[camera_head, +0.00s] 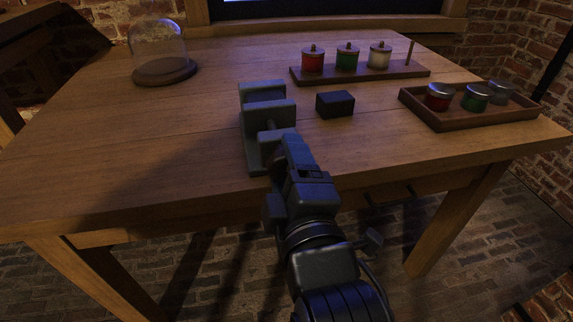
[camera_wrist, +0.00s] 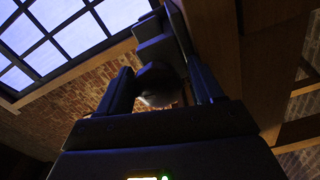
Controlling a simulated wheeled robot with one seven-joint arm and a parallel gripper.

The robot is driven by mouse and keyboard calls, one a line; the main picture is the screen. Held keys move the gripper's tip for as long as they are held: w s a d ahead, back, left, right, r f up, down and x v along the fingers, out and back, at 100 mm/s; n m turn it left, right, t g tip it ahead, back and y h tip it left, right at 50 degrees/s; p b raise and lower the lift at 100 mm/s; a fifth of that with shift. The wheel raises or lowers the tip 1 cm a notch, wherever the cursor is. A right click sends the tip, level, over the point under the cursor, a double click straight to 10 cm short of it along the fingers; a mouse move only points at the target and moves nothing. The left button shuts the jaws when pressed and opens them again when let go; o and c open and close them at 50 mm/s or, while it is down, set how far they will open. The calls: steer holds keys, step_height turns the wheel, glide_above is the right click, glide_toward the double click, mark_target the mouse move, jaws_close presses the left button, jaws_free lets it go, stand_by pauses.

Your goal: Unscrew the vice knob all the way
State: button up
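The dark grey vice (camera_head: 262,111) stands at the front edge of the wooden table, its jaws one behind the other with a gap between. My gripper (camera_head: 280,143) is at the vice's near end, low by the table edge, and hides the knob in the head view. In the wrist view, the dark rounded knob (camera_wrist: 158,84) sits between the two fingers of my gripper (camera_wrist: 160,88), with the vice body (camera_wrist: 158,42) beyond it. The fingers are apart and very close to the knob's sides. I cannot tell whether they press on it.
A small dark block (camera_head: 335,104) lies right of the vice. Behind it a wooden rack (camera_head: 415,71) holds three jars and a bare peg. A tray (camera_head: 437,118) with three lidded jars stands at the right. A glass dome (camera_head: 158,42) stands back left. The table's left is clear.

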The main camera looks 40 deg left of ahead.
steer(key=shift+o, duration=0.5)
steer(key=shift+s+a, duration=0.1)
steer(key=shift+s, duration=0.1)
steer(key=v, duration=0.7)
steer(key=shift+d, duration=0.35)
steer(key=shift+s+r, duration=0.1)
steer(key=shift+r, duration=0.05)
steer(key=shift+w+a+m+p, duration=0.8)
steer(key=shift+m+p, duration=1.55)
steer(key=shift+p, duration=1.7)
steer(key=shift+w+a+m+p, duration=0.8)
steer(key=shift+m+p, duration=1.6)
steer(key=shift+p, duration=1.65)
steer(key=shift+w+a+m+p, duration=0.5)
steer(key=shift+a+m+p, duration=0.55)
steer(key=shift+m+p, duration=2.15)
steer(key=shift+n+p, duration=0.85)
steer(key=shift+c, duration=0.2)
